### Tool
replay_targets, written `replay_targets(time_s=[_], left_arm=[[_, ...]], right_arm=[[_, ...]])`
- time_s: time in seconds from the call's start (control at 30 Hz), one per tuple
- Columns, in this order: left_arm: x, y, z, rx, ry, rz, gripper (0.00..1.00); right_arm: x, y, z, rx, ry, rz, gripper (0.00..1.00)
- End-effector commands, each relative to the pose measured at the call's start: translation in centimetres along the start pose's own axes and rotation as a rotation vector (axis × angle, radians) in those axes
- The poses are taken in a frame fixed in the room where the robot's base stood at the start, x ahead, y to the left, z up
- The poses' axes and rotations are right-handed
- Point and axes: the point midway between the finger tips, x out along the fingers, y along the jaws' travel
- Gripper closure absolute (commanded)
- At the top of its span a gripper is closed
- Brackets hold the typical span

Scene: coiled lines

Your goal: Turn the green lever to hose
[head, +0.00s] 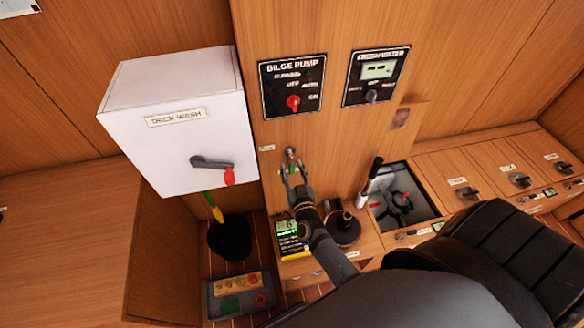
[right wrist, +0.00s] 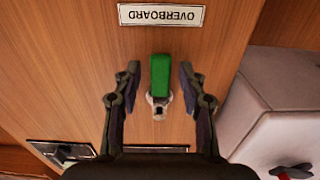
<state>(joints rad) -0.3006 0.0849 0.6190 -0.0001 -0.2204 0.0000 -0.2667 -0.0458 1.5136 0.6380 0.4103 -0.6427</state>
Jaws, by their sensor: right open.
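The green lever (right wrist: 160,76) shows in the right wrist view, joined to a small metal valve fitting (right wrist: 159,103) on the wood panel. A label reading OVERBOARD (right wrist: 162,15) appears upside down beyond the lever's free end. A second label (right wrist: 156,148) lies at the opposite side, mostly hidden by my gripper. My right gripper (head: 291,176) is open, with one finger on each side of the lever. Gaps show between the lever and both fingers. In the head view the gripper largely covers the lever. My left gripper is not in view.
A white DECK WASH box (head: 128,118) juts out left of the valve. Bilge pump (head: 292,84) and fresh water (head: 376,76) panels sit above. An open compartment (head: 405,200) lies to the right. A black bucket (head: 230,238) stands below the box.

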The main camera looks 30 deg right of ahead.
Motion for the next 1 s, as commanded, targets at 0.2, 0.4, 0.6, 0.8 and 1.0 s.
replay_targets(time_s=[0.2, 0.4, 0.6, 0.8, 1.0], left_arm=[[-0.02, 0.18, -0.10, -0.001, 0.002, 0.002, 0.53], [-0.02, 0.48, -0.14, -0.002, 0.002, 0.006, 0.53], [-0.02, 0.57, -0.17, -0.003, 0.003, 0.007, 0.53], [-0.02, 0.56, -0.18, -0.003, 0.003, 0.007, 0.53], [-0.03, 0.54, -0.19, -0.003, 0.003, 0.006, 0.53]], right_arm=[[0.58, 0.02, 0.02, 0.000, -0.001, 0.000, 0.58], [0.54, 0.02, 0.03, 0.000, -0.001, 0.000, 0.69], [0.52, 0.01, 0.03, 0.000, -0.001, 0.000, 0.97], [0.51, 0.01, 0.04, 0.000, -0.001, 0.000, 1.00], [0.52, 0.03, 0.04, 0.001, -0.001, 0.000, 1.00]])
